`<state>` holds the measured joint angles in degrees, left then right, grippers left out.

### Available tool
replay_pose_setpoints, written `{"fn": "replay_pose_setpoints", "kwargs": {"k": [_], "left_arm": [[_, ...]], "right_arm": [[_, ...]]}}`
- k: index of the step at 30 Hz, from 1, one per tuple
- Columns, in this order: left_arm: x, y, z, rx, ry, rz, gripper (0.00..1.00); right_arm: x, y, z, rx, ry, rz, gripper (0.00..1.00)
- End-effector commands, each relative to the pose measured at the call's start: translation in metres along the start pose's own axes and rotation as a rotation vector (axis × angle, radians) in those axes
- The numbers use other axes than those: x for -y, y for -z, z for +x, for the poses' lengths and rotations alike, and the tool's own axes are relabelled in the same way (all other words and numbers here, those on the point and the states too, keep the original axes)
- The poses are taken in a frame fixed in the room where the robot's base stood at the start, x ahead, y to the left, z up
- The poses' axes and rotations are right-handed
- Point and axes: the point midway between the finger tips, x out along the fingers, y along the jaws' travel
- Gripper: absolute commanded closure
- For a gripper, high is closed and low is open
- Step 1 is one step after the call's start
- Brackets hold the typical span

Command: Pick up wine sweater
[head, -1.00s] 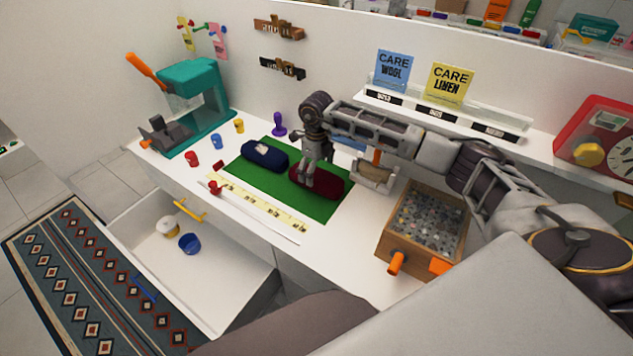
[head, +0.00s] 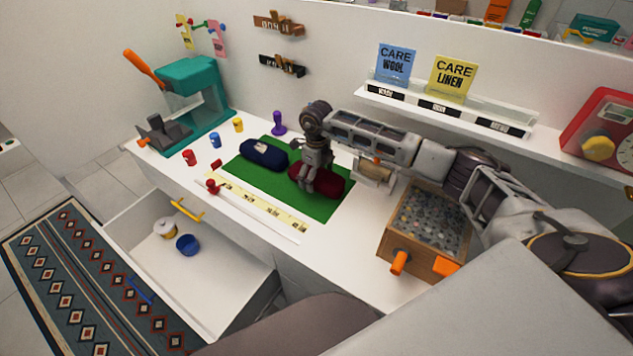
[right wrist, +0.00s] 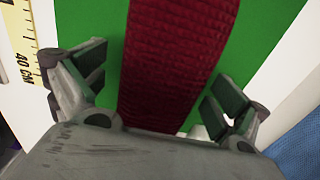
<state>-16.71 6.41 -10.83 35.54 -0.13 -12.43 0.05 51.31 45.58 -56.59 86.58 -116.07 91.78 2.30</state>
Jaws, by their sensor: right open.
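The wine sweater (head: 328,181) is a dark red folded roll on the green mat (head: 312,207). In the right wrist view the sweater (right wrist: 178,62) runs between the fingers, its knitted surface filling the middle. My right gripper (head: 308,188) is above the sweater, pointing down, and covers part of its left end. In the right wrist view the right gripper (right wrist: 160,95) is open, with one finger on each side of the sweater and green mat showing in the gaps. My left gripper is not in view.
A navy folded sweater (head: 264,153) lies left on the mat. A yellow ruler strip (head: 262,204) runs along the mat's front. A wooden box of grey pieces (head: 428,224) stands right. An open drawer (head: 230,280) juts out in front.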

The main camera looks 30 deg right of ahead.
Motion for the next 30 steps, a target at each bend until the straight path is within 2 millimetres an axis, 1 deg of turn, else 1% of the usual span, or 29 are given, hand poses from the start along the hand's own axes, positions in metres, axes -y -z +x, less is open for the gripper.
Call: {"fn": "replay_pose_setpoints", "kwargs": {"k": [1,5,20,23,30], "left_arm": [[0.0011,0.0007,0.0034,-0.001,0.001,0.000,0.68],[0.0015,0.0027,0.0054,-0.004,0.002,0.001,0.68],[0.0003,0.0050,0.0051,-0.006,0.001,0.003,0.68],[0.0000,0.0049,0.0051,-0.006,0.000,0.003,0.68],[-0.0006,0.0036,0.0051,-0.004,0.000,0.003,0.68]], "right_arm": [[0.0000,-0.0001,0.0047,0.000,0.000,0.000,0.02],[0.0001,-0.0001,0.0084,0.001,0.001,0.000,0.02],[0.0001,0.0000,0.0084,0.000,0.001,0.000,0.02],[0.0000,0.0000,0.0084,0.000,0.001,0.000,0.13],[0.0000,0.0000,0.0084,0.000,0.001,0.000,0.44]]}}
